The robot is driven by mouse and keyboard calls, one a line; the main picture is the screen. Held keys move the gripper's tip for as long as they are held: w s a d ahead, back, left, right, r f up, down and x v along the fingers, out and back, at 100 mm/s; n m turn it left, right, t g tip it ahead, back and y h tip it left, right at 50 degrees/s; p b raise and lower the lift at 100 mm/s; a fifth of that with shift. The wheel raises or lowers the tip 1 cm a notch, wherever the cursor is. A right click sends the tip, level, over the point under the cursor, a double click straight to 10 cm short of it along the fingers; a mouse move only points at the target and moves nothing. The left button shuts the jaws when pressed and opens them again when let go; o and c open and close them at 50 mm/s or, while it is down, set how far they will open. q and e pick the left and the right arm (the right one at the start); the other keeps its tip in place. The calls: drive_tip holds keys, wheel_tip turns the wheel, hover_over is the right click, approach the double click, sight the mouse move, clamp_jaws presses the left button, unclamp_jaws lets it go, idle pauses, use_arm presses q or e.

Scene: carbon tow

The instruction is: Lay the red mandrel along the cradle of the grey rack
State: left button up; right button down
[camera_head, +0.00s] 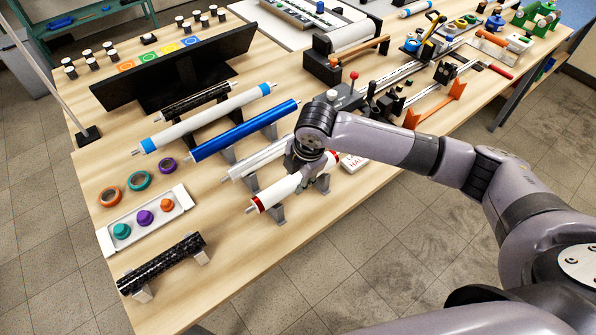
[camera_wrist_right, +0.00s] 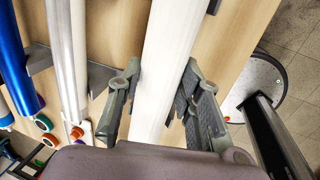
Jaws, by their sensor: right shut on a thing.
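The red mandrel (camera_head: 290,187), a white roller with red bands near its ends, lies at the front of the row of rollers. It runs along the grey rack (camera_head: 278,214), whose supports show under it; I cannot tell whether it rests fully on them. My right gripper (camera_head: 303,168) is over the middle of the roller and shut on it. In the right wrist view the gripper (camera_wrist_right: 160,82) has one finger on each side of the white roller (camera_wrist_right: 172,40). The contact under the roller is hidden. My left gripper is not in view.
A silver roller (camera_head: 258,160), a blue roller (camera_head: 245,130) and a white-and-blue roller (camera_head: 205,118) lie parallel behind. A black tube (camera_head: 160,264) is on stands at the front left, near a tray (camera_head: 108,240) of coloured knobs. Bare wood (camera_head: 235,245) lies in front.

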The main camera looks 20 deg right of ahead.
idle(0.4)
drive_tip(key=shift+f, duration=0.5)
drive_tip(key=c, duration=1.1)
unclamp_jaws()
drive_tip(key=shift+o, duration=0.2)
drive_tip(key=shift+r, duration=0.1)
drive_tip(key=a+v, duration=0.1)
drive_tip(key=v, duration=1)
drive_tip(key=shift+d+r, duration=0.35)
drive_tip(key=shift+d, duration=0.1)
drive_tip(key=shift+s, duration=0.1)
